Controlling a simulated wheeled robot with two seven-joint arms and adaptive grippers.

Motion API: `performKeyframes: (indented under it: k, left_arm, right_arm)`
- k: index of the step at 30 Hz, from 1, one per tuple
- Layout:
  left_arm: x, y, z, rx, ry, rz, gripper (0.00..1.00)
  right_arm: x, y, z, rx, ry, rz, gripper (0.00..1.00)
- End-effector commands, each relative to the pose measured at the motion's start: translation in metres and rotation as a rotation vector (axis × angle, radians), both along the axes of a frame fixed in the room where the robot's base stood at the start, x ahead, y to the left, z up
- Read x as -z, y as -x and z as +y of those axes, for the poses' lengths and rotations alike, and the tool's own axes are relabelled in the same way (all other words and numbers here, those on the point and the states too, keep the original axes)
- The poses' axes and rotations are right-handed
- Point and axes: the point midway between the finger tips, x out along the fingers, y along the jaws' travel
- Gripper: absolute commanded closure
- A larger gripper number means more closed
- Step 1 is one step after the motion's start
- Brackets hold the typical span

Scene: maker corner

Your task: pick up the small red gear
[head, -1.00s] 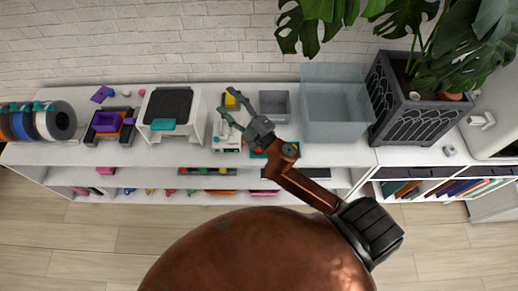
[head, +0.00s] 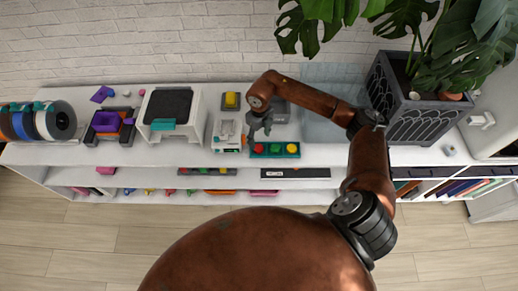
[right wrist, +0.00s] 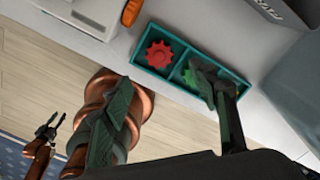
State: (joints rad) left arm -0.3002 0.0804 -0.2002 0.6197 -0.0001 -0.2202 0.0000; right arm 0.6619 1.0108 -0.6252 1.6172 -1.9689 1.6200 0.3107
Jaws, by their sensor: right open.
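The small red gear (head: 259,148) lies in the left compartment of a teal tray (head: 275,156) near the shelf's front edge. It shows whole in the right wrist view (right wrist: 160,54), with a green gear (right wrist: 190,78) in the compartment beside it, partly covered by a finger. My right gripper (head: 259,128) is open and empty, just behind and above the red gear in the head view. In the right wrist view its dark fingers (right wrist: 161,90) stand apart. A small dark gripper, likely my left (right wrist: 50,128), shows far below; its jaws are too small to judge.
A white device (head: 226,134) stands left of the tray. A grey bin (head: 280,112) and a clear box (head: 330,125) stand behind, partly hidden by my right arm. A planter (head: 405,115) stands right.

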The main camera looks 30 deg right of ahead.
Motion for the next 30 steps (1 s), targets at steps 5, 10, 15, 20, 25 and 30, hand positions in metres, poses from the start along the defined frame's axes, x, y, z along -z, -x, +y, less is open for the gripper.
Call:
performKeyframes:
  k: [5, 10, 15, 20, 25, 30]
  left_arm:
    - [-0.001, 0.0, 0.0, 0.0, 0.0, -0.001, 0.68]
    - [-0.003, -0.001, 0.0, 0.0, 0.0, -0.002, 0.68]
    - [-0.006, -0.001, 0.0, 0.0, 0.0, -0.002, 0.68]
    - [-0.006, -0.001, 0.0, 0.0, 0.0, -0.003, 0.68]
    - [-0.006, -0.002, 0.0, 0.0, 0.0, -0.003, 0.68]
    - [-0.006, -0.002, 0.0, 0.0, 0.0, -0.003, 0.68]
  right_arm:
    - [0.02, 0.001, -0.001, 0.002, 0.006, 0.007, 0.46]
    - [0.038, -0.002, 0.0, 0.001, 0.003, 0.008, 0.46]
    - [0.063, -0.005, 0.001, 0.002, 0.004, 0.006, 0.46]
    - [0.075, -0.006, 0.001, 0.0, 0.003, 0.003, 0.46]
    - [0.075, -0.006, 0.001, 0.0, 0.004, 0.003, 0.46]
    - [0.075, -0.006, 0.001, 0.0, 0.003, 0.003, 0.54]
